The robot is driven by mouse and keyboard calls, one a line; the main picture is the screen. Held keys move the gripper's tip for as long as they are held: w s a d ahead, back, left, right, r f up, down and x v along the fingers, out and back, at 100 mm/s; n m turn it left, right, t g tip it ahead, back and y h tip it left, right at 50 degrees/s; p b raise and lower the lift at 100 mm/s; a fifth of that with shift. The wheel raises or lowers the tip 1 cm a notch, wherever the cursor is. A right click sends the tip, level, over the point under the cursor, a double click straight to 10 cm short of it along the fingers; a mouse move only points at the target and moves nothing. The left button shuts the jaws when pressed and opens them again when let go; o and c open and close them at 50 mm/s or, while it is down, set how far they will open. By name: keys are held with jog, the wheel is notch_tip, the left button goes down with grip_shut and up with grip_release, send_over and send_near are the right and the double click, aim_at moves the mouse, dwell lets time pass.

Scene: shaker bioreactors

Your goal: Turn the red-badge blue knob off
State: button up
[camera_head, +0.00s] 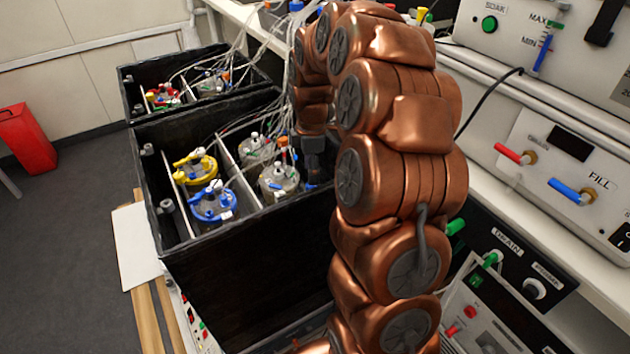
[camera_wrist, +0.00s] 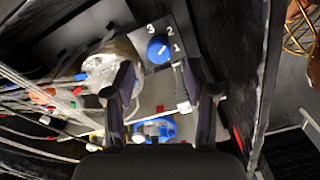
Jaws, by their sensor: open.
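In the wrist view a round blue knob (camera_wrist: 158,50) with a pale pointer mark sits on a dark grey plate marked 1, 2 and 3. The pointer leans up and right, roughly between the 2 and the 1. I cannot make out a red badge beside it; a small red patch (camera_wrist: 160,108) lies lower down. My gripper (camera_wrist: 161,70) is open and empty, its two dark fingers either side of the knob in the picture, apart from it. In the head view my gripper (camera_head: 314,153) is partly hidden by my arm, over the near black box (camera_head: 240,270); this knob does not show there.
The near box holds blue-topped (camera_head: 212,203) and yellow-topped (camera_head: 196,168) vessels and clear ones, with many thin tubes. A second black box (camera_head: 130,95) stands behind. A shelf of control panels (camera_head: 550,165) runs along the right. Open floor lies left, with a red bin (camera_head: 27,138).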

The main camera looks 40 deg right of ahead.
notch_tip(320, 180, down, 5)
jog(key=shift+f, duration=0.2)
